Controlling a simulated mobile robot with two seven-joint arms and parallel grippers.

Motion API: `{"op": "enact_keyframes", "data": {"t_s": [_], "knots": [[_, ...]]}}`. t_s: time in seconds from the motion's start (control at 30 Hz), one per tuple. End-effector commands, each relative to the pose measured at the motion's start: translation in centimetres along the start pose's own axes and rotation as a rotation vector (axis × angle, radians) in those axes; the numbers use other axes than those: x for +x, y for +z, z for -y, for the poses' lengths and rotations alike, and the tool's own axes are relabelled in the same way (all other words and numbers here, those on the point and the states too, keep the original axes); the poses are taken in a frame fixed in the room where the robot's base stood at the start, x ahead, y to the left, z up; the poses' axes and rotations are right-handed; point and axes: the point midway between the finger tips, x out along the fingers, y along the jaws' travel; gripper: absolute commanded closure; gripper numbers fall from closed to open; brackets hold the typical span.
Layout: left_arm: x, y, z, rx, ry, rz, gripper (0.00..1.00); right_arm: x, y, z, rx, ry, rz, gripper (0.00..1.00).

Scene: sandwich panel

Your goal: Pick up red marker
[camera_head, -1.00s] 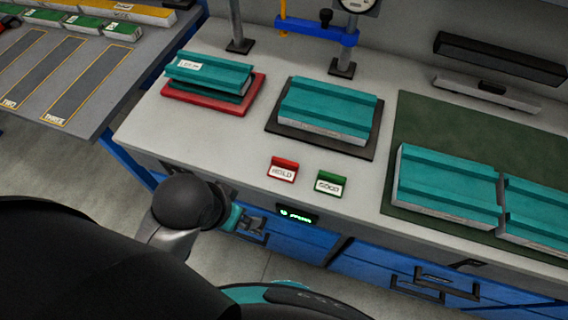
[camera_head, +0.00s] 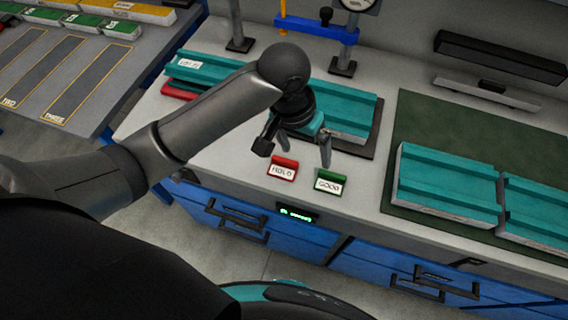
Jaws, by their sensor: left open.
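The red marker (camera_head: 283,168), a small tent-shaped block with a white HOLD label, stands near the front edge of the workbench. My left gripper (camera_head: 298,152) is open and points down just above and behind the red marker. One finger shows on the left and one on the right of it, and I see nothing between them. I cannot tell the exact height of the fingertips over the bench. My right gripper is not in view.
A green GOOD marker (camera_head: 329,183) stands close to the right of the red one. Teal panels lie on a black mat (camera_head: 375,132), a red mat (camera_head: 178,92) and a green mat (camera_head: 436,116). A blue clamp bar (camera_head: 318,29) stands behind.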

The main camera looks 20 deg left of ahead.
Motion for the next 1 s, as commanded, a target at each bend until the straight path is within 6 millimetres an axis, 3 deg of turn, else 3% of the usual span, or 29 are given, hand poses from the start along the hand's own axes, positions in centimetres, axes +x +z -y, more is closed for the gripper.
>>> {"op": "enact_keyframes", "data": {"t_s": [0.2, 0.47, 0.57, 0.9, 1.0], "knots": [[-2.7, -2.6, 3.5, -0.114, -0.114, 0.070, 0.00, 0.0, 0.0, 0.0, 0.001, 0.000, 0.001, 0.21], [-4.0, -3.4, 5.3, -0.190, -0.165, 0.104, 0.00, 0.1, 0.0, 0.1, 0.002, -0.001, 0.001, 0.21], [-2.8, -3.2, 5.5, -0.193, -0.166, 0.108, 0.00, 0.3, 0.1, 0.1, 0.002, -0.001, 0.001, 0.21], [4.0, -2.3, 6.5, -0.190, -0.165, 0.106, 0.00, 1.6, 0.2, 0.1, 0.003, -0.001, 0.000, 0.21], [5.1, -2.3, 6.7, -0.190, -0.165, 0.104, 0.00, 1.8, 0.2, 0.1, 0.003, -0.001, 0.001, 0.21]]}}
